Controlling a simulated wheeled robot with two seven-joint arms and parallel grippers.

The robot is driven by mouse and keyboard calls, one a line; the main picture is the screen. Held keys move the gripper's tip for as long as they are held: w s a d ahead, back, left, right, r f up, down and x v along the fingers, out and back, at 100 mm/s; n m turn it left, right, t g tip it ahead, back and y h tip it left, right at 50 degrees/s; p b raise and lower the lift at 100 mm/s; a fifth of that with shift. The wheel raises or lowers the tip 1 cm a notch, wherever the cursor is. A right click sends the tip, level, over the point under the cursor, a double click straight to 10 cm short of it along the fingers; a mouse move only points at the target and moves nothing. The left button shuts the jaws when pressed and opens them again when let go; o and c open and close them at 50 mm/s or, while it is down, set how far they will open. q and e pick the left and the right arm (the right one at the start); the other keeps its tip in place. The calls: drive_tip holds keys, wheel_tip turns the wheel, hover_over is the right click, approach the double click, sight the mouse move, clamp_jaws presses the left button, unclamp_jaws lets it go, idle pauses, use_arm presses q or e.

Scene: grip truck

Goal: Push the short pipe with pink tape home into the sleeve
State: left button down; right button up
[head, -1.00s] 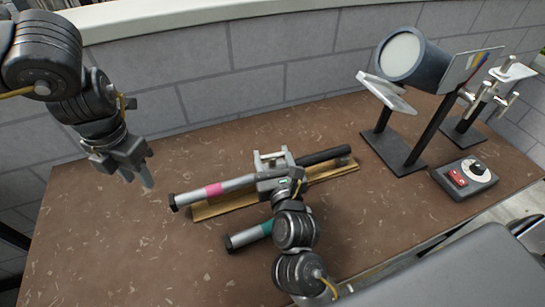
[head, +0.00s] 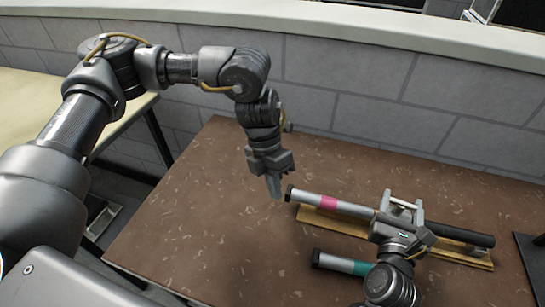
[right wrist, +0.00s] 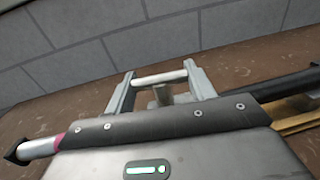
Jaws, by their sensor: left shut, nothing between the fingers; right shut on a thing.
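A black tube (head: 467,236), apparently the sleeve, runs on to the right in line. My left gripper (head: 275,195) is shut and empty, pointing down just left of the pipe's capped end. I cannot tell whether it touches.
A wooden strip (head: 330,222) lies under the pipe and tube. A second silver pipe with teal tape (head: 345,264) lies nearer, partly behind my right arm. A block wall (head: 400,110) closes the back. The tabletop at left (head: 190,220) is clear.

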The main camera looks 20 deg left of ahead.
use_arm(q)
drive_tip(key=w+a+r+n+t+h, duration=0.1)
drive_tip(key=w+a+r+n+h, duration=0.1)
drive_tip(key=n, duration=1)
drive_tip(key=w+a+r+n+t+h, duration=0.1)
drive_tip(key=w+a+r+n+h, duration=0.1)
drive_tip(key=n, duration=1)
drive_tip(key=shift+a+t+h, duration=0.4)
drive_tip(key=shift+h, duration=0.5)
wheel_tip(320, 180, down, 9)
drive_tip(key=shift+d, duration=0.9)
